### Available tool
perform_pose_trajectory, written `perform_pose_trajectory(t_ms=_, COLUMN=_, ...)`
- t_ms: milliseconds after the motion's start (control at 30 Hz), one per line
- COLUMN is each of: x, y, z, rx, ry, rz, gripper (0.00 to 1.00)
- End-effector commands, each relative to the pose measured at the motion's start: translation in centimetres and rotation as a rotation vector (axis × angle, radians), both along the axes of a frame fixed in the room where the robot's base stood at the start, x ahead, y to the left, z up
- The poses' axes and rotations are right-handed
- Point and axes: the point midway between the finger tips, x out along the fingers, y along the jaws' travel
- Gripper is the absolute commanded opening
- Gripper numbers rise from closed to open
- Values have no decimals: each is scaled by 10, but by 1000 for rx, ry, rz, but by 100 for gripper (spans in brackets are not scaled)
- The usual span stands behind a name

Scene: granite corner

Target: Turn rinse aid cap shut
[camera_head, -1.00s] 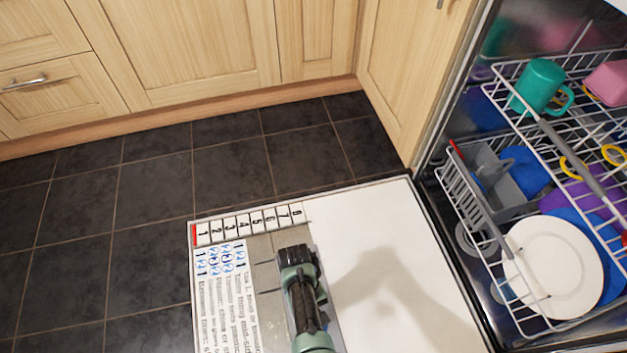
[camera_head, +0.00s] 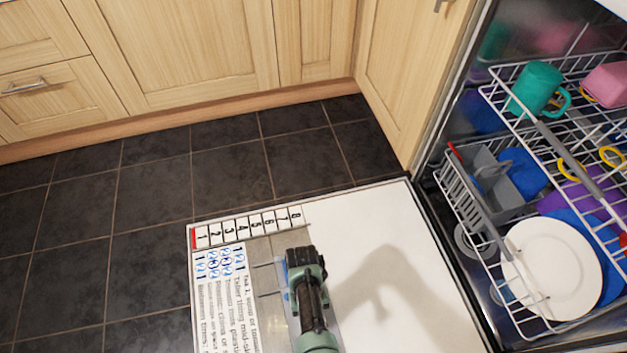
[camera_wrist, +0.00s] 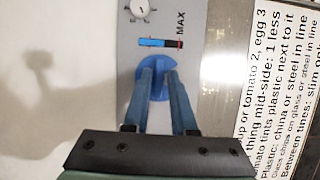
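The blue rinse aid cap (camera_wrist: 155,80) sits in the grey dispenser panel (camera_wrist: 205,50) in the wrist view, below a blue and red strip marked MAX. My gripper (camera_wrist: 158,72) is over the cap, its two fingers apart and reaching down to the cap's middle. Blue cap surface shows between and around the fingertips. I cannot tell whether the fingertips touch the cap's raised middle. In the head view my gripper (camera_head: 301,254) is above the panel on the open dishwasher door (camera_head: 370,230) and mostly hides the cap.
A white knob (camera_wrist: 142,8) is beyond the MAX strip. A printed label (camera_head: 225,295) lies left of the panel. The dishwasher racks at right hold a white plate (camera_head: 553,267), a green mug (camera_head: 537,87) and other dishes. Dark floor tiles (camera_head: 150,190) at left are clear.

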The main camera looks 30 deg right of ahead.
Motion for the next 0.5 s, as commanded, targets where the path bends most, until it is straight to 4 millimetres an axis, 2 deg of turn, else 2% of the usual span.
perform_pose_trajectory(t_ms=33, x=0, y=0, z=0, rx=-1, ry=0, rz=1, gripper=36)
perform_pose_trajectory(t_ms=100, x=0, y=0, z=0, rx=-1, ry=1, rz=2, gripper=42)
perform_pose_trajectory(t_ms=367, x=0, y=-1, z=1, rx=-2, ry=2, rz=3, gripper=42)
perform_pose_trajectory(t_ms=500, x=5, y=-2, z=14, rx=-2, ry=1, rz=3, gripper=42)
